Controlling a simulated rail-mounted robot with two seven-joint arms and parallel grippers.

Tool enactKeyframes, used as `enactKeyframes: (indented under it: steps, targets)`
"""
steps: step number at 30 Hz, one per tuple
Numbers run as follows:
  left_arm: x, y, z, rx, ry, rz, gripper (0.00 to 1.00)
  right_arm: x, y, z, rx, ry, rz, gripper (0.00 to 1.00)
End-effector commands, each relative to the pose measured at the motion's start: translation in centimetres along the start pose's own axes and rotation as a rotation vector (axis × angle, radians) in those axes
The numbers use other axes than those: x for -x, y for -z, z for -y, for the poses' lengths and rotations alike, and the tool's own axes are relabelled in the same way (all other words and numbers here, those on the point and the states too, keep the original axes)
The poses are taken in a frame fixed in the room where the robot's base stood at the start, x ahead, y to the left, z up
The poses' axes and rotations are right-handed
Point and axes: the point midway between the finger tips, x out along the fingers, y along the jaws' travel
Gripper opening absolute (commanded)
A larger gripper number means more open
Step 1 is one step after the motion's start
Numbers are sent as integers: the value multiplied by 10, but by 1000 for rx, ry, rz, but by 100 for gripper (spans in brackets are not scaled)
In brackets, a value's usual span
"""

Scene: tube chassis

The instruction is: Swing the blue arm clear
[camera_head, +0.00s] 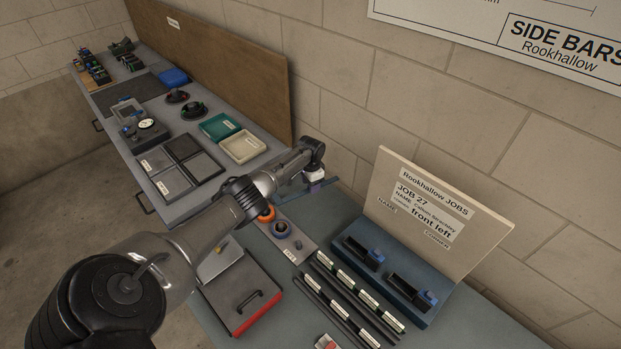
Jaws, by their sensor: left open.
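My left arm reaches in from the lower left across the bench. Its gripper (316,184) points down near the back edge of the bench, left of the job board; it is open, and its fingertips are small and hard to make out. A dull blue bar (292,190), which may be the blue arm, lies beside and behind the gripper, partly hidden by my arm. I cannot tell whether the gripper touches it. My right gripper is out of view.
A blue tray (418,310) with two dark clamps stands below the job board (440,205). Labelled dark bars (350,300) lie in front. A red-edged box with a handle (240,295) is near my arm. Bins and trays (180,165) fill the left bench.

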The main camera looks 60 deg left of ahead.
Motion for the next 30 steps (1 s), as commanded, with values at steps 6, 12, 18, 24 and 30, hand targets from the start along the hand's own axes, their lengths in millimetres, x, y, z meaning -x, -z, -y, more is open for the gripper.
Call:
enactKeyframes:
  steps: [6,12,18,24,30]
  targets:
    - [30,0,1,-1,2,-2,48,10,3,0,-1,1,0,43]
    - [69,0,1,-1,3,-3,48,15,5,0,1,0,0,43]
    - [104,0,1,0,2,-3,48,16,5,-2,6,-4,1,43]
    - [126,0,0,0,1,-1,48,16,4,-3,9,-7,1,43]
    - [136,0,0,0,1,0,48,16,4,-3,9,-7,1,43]
